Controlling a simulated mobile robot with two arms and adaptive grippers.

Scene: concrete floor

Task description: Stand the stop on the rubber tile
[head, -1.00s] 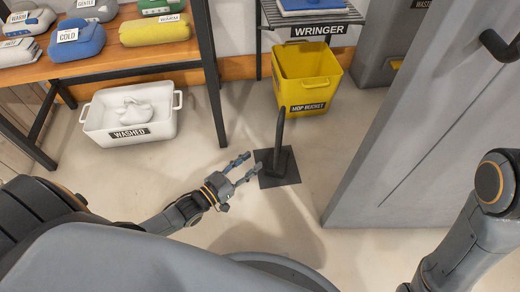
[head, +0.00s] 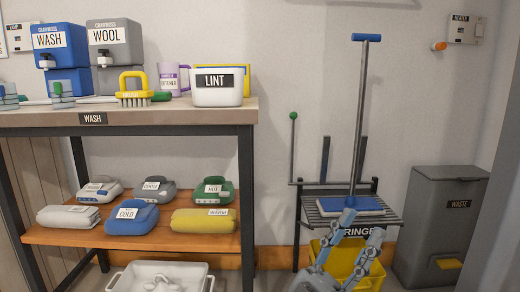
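My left gripper (head: 361,231) is raised at the lower middle right of the head view, in front of the wringer stand. Its two fingers point up and stand apart, with nothing between them. The stop and the rubber tile are outside the current head view, which does not reach the floor where they stood a second ago. My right gripper is not in view.
A yellow mop bucket (head: 373,278) is partly hidden behind my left gripper. A grey waste bin (head: 430,222) stands right. A wash table (head: 200,115) with a wooden lower shelf (head: 75,236) fills the left.

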